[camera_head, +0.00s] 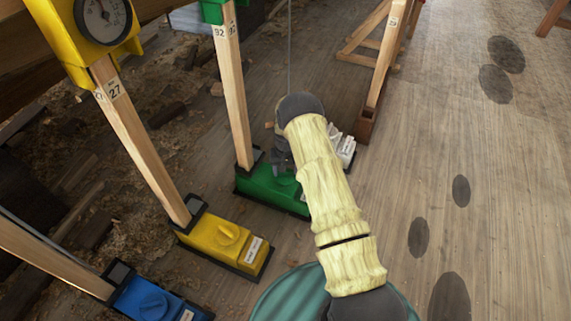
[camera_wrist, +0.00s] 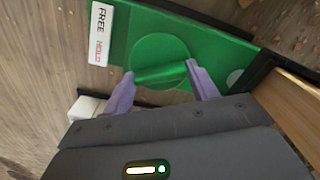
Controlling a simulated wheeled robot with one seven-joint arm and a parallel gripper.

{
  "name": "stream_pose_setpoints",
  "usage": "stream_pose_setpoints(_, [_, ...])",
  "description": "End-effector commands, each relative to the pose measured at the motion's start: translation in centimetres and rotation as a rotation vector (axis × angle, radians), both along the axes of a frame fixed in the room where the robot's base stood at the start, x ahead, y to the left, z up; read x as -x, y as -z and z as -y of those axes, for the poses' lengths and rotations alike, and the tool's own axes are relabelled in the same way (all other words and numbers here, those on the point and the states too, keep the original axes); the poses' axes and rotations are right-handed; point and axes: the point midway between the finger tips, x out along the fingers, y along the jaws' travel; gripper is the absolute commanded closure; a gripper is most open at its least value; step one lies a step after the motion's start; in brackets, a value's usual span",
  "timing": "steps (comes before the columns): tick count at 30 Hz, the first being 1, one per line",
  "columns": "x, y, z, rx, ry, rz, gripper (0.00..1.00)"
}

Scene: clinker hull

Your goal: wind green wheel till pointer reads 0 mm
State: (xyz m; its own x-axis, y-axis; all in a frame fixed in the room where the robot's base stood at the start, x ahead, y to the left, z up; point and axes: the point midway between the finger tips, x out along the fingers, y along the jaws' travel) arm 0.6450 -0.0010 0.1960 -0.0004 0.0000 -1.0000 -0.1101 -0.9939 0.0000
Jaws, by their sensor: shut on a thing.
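The green wheel (camera_wrist: 160,48) is a round disc with a raised bar grip (camera_wrist: 160,75), set in the green base (camera_head: 258,187) at the foot of a wooden prop. My gripper (camera_wrist: 162,79) is above the base, its two pale purple fingers shut on the ends of the bar. In the head view my gripper (camera_head: 283,160) is partly hidden behind my arm, and the wheel is mostly covered. The prop's green head (camera_head: 212,10) is cut off at the top edge, so its pointer and scale are not visible.
A yellow base (camera_head: 225,240) and a blue base (camera_head: 150,300) with their own props stand to the left. The yellow unit's dial (camera_head: 103,18) is at top left. A FREE/HOLD label (camera_wrist: 102,33) lies beside the green wheel. Plank floor at right is open.

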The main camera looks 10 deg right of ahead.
Motion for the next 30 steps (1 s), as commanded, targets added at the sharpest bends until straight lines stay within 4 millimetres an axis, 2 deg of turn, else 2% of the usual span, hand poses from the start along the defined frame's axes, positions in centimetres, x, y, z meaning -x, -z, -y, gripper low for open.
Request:
stream_pose_setpoints(6, [0.03, -0.22, 0.06, 0.002, 0.16, -0.001, 0.65])
stream_pose_setpoints(12, [-0.01, -0.11, 0.06, 0.001, 0.25, 0.0, 0.65])
stream_pose_setpoints(28, [-0.04, 0.02, 0.09, 0.001, 0.286, 0.001, 0.65])
stream_pose_setpoints(29, [-0.04, 0.02, 0.09, 0.001, 0.286, 0.001, 0.4])
stream_pose_setpoints(30, [-0.04, 0.02, 0.09, 0.001, 0.286, 0.001, 0.32])
